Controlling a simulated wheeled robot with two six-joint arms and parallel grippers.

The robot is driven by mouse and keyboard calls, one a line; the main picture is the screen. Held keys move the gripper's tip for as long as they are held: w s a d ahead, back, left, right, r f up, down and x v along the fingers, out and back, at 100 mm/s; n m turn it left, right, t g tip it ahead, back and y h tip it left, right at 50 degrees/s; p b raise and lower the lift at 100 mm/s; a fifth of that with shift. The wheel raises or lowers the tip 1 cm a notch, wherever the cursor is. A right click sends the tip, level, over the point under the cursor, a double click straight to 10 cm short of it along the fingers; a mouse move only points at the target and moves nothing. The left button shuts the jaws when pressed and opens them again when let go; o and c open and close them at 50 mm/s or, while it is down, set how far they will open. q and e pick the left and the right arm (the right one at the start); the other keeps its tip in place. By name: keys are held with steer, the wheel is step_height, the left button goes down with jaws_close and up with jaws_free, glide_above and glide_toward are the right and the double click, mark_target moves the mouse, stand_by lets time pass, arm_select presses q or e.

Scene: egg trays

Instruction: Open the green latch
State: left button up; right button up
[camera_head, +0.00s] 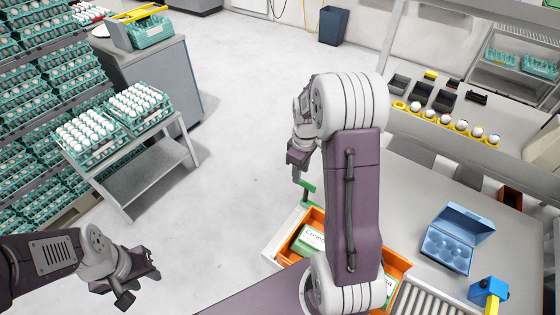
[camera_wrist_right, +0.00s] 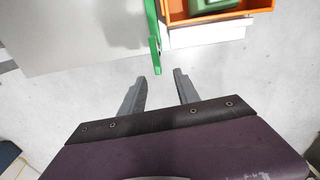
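The green latch (camera_head: 308,187) stands at the back left corner of an orange crate (camera_head: 398,262) in the head view. In the right wrist view the latch (camera_wrist_right: 152,35) is a narrow green bar with its lower end just beyond my fingertips. My right gripper (camera_wrist_right: 160,82) is open, with its two grey fingers apart and the space between them empty. In the head view my right gripper (camera_head: 298,170) is just above and left of the latch, partly hidden by my arm. My left gripper (camera_head: 125,290) is far from it, at lower left; its finger opening is unclear.
A blue egg carton (camera_head: 450,238) stands open on the table right of the crate. A roller conveyor (camera_head: 430,296) runs at the lower right. A cart (camera_head: 140,165) with egg trays stands at left. The floor between is clear.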

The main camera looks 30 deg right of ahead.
mark_target(307, 186)
steer(key=shift+s+d+m, duration=0.4)
steer(key=shift+s+d, duration=0.4)
steer(key=shift+s, duration=0.1)
steer(key=shift+s+r, duration=0.1)
steer(key=shift+s, duration=0.4)
steer(key=f, duration=0.9)
steer(key=shift+w+f+p, duration=0.1)
steer(key=shift+w+p, duration=0.2)
steer(key=shift+p, duration=0.05)
jaws_close()
steer(key=shift+w, duration=0.1)
